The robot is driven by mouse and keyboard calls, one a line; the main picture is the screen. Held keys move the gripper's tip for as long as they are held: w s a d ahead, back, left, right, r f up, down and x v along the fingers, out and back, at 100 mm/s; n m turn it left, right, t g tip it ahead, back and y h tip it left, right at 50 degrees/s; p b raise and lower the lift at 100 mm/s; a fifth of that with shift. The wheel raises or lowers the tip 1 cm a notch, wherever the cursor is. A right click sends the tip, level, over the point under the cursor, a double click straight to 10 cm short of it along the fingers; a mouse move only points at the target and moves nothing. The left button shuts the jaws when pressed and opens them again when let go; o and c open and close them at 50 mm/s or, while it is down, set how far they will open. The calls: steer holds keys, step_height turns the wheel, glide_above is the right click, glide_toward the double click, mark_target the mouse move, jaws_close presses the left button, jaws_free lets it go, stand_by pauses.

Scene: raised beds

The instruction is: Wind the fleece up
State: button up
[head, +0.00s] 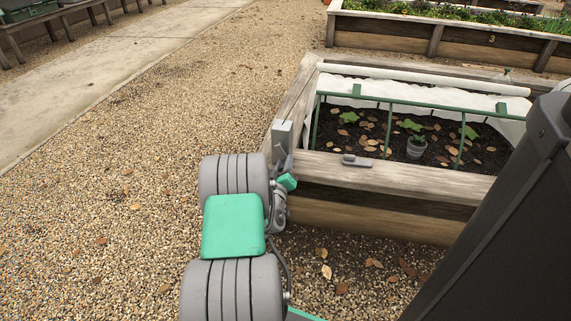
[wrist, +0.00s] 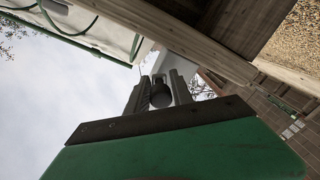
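The white fleece (head: 420,92) lies along the far side of the raised bed, draped over a green frame (head: 440,104); a pale roll or tube (head: 425,79) runs behind it. In the wrist view pale fleece (wrist: 95,38) shows at upper left behind green bars. A grey upright piece (head: 283,137) stands at the bed's near left corner. My gripper (wrist: 160,92) is beside that corner, its fingers either side of a dark round knob (wrist: 161,96), seemingly touching both sides. In the head view my wrist hides the fingertips and knob.
The wooden bed rim (head: 400,176) carries a small grey object (head: 356,160). Another planted bed (head: 450,38) stands behind. Open gravel (head: 130,180) lies left, with a paved path beyond.

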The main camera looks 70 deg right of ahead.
steer(key=shift+o, duration=1.4)
steer(key=shift+w, duration=0.1)
steer(key=shift+o, duration=0.3)
steer(key=s+a, duration=0.1)
steer(key=a, duration=0.6)
steer(key=shift+s+a, duration=0.3)
steer(key=shift+s, duration=0.1)
steer(key=shift+r, duration=0.2)
